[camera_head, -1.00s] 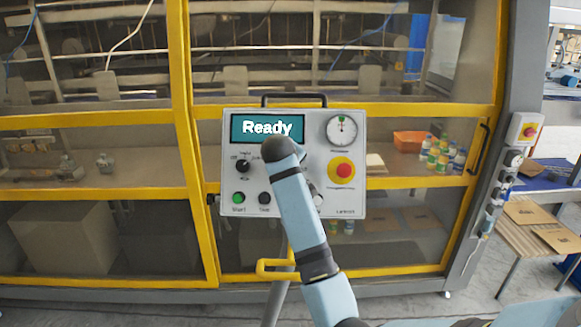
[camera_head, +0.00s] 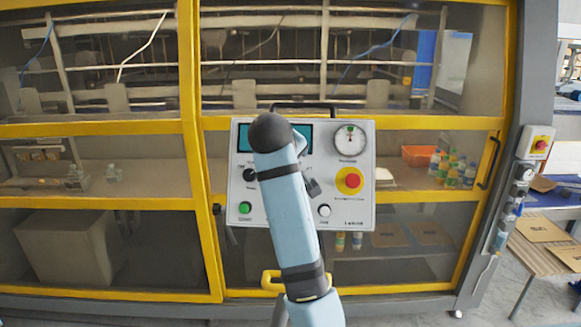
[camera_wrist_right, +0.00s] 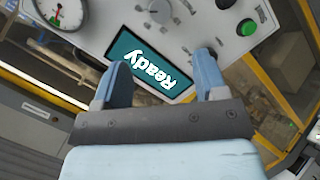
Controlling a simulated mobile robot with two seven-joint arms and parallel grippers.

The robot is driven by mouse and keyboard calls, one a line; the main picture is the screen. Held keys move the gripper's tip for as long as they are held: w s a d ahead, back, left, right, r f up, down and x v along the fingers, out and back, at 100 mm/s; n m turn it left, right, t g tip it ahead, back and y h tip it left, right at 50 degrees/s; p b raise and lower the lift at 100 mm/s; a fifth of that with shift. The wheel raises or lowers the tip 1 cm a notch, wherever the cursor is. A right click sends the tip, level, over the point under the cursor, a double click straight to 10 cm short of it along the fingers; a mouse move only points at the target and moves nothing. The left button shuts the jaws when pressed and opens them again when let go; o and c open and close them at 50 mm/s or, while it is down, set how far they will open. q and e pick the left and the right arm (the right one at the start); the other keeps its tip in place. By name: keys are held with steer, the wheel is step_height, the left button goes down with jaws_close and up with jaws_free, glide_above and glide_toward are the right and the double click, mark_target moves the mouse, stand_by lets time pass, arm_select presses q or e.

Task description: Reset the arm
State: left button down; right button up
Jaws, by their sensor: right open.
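The control panel (camera_head: 338,217) is a grey box on the yellow-framed machine. Its teal display (camera_head: 302,134) is mostly hidden by my right arm in the head view. In the right wrist view the display (camera_wrist_right: 150,68) reads "Ready". My right gripper (camera_wrist_right: 162,60) is open and empty there, its two blue fingers spread in front of the panel. In the head view the gripper is largely hidden behind my blue forearm. I cannot tell the exact gap between the fingers and the panel. My left gripper is not in view.
The panel carries a red emergency button (camera_head: 349,181), a gauge (camera_head: 350,139), a green button (camera_head: 245,208) and a black selector knob (camera_head: 249,174). A yellow handle (camera_head: 284,281) lies below. Behind glass are an orange bin (camera_head: 419,156) and several bottles. Flat cardboard (camera_head: 541,229) lies at right.

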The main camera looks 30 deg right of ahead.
stand_by(0.4)
